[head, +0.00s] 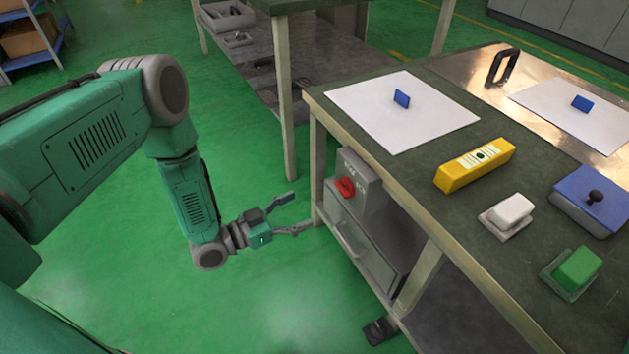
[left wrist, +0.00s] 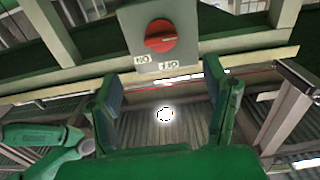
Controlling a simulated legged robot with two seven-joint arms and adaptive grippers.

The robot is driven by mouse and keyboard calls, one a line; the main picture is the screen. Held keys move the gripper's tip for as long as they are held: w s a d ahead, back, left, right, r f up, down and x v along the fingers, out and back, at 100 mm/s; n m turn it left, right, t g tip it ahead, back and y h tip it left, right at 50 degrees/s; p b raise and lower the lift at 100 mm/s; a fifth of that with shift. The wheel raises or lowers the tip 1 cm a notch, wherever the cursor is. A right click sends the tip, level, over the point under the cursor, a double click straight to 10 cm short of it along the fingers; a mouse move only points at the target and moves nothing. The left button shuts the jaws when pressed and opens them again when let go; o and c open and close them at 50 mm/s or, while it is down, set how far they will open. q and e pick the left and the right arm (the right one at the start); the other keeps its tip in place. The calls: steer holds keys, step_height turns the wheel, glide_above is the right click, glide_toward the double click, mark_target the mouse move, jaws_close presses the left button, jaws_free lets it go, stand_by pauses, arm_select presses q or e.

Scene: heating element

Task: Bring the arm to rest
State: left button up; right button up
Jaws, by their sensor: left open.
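My left arm (head: 192,195) reaches down from the left over the green floor. Its left gripper (head: 300,212) is open and empty, beside the left side of the workbench, below tabletop height. In the left wrist view the two fingers of the left gripper (left wrist: 166,95) stand wide apart with nothing between them. A red rotary knob (head: 345,187) on a grey control box (head: 364,181) is fixed under the tabletop edge, right of the gripper and apart from it. The knob also shows above the fingers in the left wrist view (left wrist: 159,37). My right gripper is out of view.
The workbench top (head: 410,172) carries white sheets, a yellow block (head: 475,166), a white switch (head: 509,214), a green button (head: 575,270) and a blue box (head: 590,199). A grey drawer unit (head: 375,246) stands beneath. The floor (head: 270,290) below the gripper is clear.

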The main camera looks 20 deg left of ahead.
arm_select(q)
steer(key=s+d+f+n+g+y, duration=0.2)
steer(key=s+d+f+g+y, duration=0.1)
steer(key=s+f+g+y, duration=0.15)
steer(key=s+a+f+n+g+y, duration=0.1)
steer(key=s+a+n+g+y, duration=0.2)
steer(key=s, duration=0.8)
steer(key=s+a+f+n+g+y, duration=0.15)
steer(key=s+a+g+y, duration=0.35)
steer(key=s, duration=0.6)
step_height(320, 180, up, 15)
steer(key=g+h+p, duration=0.1)
steer(key=p, duration=1.3)
steer(key=shift+s+d, duration=0.25)
steer(key=shift+s, duration=0.2)
steer(key=shift+r+h, duration=0.1)
steer(key=shift+h, duration=0.15)
